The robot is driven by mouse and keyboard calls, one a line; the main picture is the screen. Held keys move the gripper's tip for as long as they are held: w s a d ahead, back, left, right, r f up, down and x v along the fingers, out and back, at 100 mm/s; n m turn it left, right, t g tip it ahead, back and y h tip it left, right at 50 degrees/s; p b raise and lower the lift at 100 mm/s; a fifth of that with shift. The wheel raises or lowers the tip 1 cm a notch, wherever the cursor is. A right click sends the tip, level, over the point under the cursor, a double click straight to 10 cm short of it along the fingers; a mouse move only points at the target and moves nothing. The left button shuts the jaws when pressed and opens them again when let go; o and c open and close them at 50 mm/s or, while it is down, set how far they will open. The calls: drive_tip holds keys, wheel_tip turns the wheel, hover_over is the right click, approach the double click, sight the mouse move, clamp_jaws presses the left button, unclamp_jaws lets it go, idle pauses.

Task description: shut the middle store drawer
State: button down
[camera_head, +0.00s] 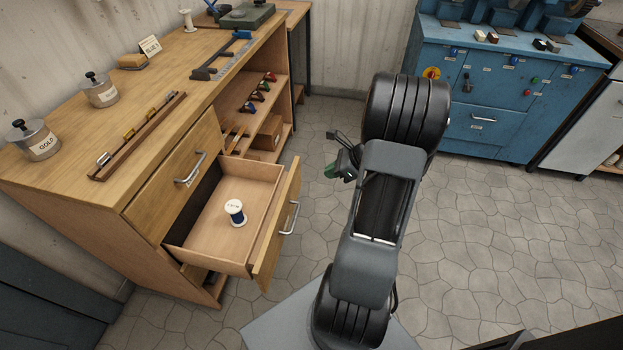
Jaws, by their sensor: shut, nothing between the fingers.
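The middle store drawer (274,232) stands pulled out of the wooden cabinet (130,192), below a shut upper drawer (162,192). It has a wooden front with a metal bar handle (291,217).
The worktop holds a rack of small tools (138,137), two lidded tins and a blue clamp-like tool. Open shelves (262,112) are right of the drawers. A blue machine cabinet (500,100) stands at the back right. The stone floor (500,240) on the right is clear.

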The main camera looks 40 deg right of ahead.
sight(292, 183)
drive_tip(key=x, duration=0.3)
drive_tip(key=r+b+x, duration=0.1)
drive_tip(key=x, duration=0.3)
drive_tip(key=w+x, duration=0.1)
drive_tip(key=x, duration=0.3)
drive_tip(key=shift+w+a+b, duration=0.1)
drive_tip(key=shift+a+b, duration=0.25)
drive_tip(key=shift+a, duration=0.1)
drive_tip(key=shift+w+a, duration=0.4)
drive_tip(key=shift+w, duration=0.05)
